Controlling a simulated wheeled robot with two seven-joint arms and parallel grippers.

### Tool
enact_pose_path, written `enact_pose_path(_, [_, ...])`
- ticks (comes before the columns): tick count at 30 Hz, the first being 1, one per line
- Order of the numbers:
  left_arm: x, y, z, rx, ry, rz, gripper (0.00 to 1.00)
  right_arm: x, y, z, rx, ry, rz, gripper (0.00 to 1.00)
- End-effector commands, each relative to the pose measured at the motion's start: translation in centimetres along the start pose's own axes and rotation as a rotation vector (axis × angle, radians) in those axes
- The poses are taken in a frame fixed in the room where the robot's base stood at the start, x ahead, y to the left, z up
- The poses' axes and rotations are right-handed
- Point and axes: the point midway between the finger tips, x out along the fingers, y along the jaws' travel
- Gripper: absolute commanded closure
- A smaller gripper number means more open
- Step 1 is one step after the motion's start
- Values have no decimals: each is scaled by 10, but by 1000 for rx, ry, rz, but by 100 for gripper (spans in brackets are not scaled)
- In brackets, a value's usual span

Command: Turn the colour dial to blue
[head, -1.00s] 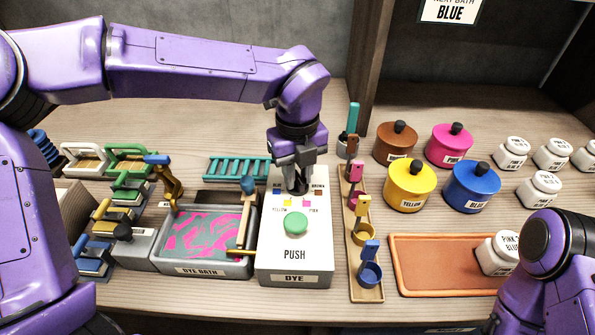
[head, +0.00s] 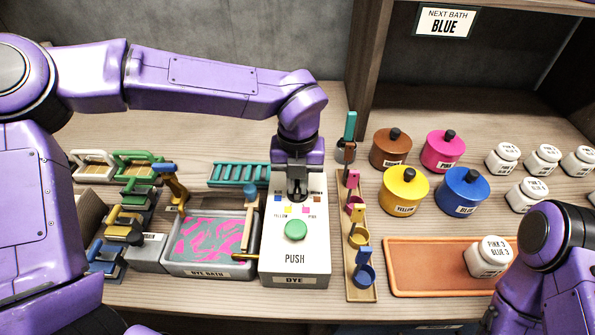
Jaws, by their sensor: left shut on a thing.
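The dye box (head: 295,265) is white with a grey base, and has a green PUSH button (head: 296,230) on top. Coloured squares marked yellow, pink, brown and blue surround its colour dial. My left gripper (head: 297,196) points down at the back of the box and is shut on the dark dial, which it mostly hides. I cannot tell which colour the dial points to. A sign (head: 446,22) above reads NEXT BATH BLUE. Of my right arm only a purple part shows at the lower right; its gripper is out of view.
Left of the box is the dye bath (head: 212,272) with pink and grey swirls. To the right are a rack of coloured scoops (head: 361,287), lidded pots such as the blue pot (head: 462,190), an orange tray (head: 430,270) and a white jar (head: 488,257) on it.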

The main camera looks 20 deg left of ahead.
Motion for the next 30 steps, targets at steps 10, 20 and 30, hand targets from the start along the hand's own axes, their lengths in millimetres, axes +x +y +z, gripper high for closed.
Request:
enact_pose_path(10, [-8,0,0,327,1,-1,100,-46,4,-19,0,0,0,57])
enact_pose_path(20, [-8,-1,0,641,-1,-1,100,-85,8,-35,0,0,0,57])
enact_pose_path(30, [-7,-1,0,956,-1,-1,100,-124,11,-51,0,0,0,57])
